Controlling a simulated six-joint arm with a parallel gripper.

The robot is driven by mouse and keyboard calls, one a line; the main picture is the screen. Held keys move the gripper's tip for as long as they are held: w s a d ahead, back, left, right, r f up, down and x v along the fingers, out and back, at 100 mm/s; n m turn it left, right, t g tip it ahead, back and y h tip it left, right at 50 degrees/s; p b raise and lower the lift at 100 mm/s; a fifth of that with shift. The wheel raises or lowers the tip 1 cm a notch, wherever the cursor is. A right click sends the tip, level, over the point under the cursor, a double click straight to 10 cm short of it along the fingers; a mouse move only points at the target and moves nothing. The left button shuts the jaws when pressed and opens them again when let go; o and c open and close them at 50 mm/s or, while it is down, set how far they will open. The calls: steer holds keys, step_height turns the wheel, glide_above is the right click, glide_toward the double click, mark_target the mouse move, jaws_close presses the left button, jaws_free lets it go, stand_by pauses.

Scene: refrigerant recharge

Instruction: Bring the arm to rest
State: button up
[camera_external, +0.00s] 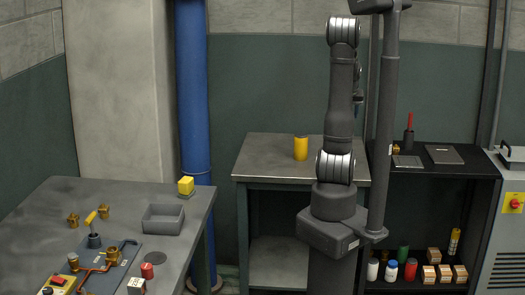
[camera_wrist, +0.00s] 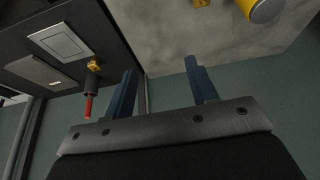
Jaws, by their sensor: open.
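My arm stands upright over its base in the external view, with its upper links folded at the top of the picture. My gripper (camera_wrist: 162,78) shows in the wrist view with its two blue fingers spread wide apart and nothing between them. In the external view my gripper is mostly hidden behind my own arm. It hangs in the air above the back bench (camera_external: 268,152), clear of the objects there.
A yellow cylinder (camera_external: 301,148) stands on the back bench. A red-handled tool (camera_external: 409,135) and flat plates (camera_external: 444,154) are on the black shelf. A blue pipe (camera_external: 192,90) rises behind.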

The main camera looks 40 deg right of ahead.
steer(key=w+a+n+y, duration=0.1)
steer(key=w+a+n, duration=0.2)
steer(key=w, duration=1)
steer(key=shift+a+r+t, duration=0.3)
steer(key=shift+a, duration=0.85)
steer(key=shift+o, duration=0.2)
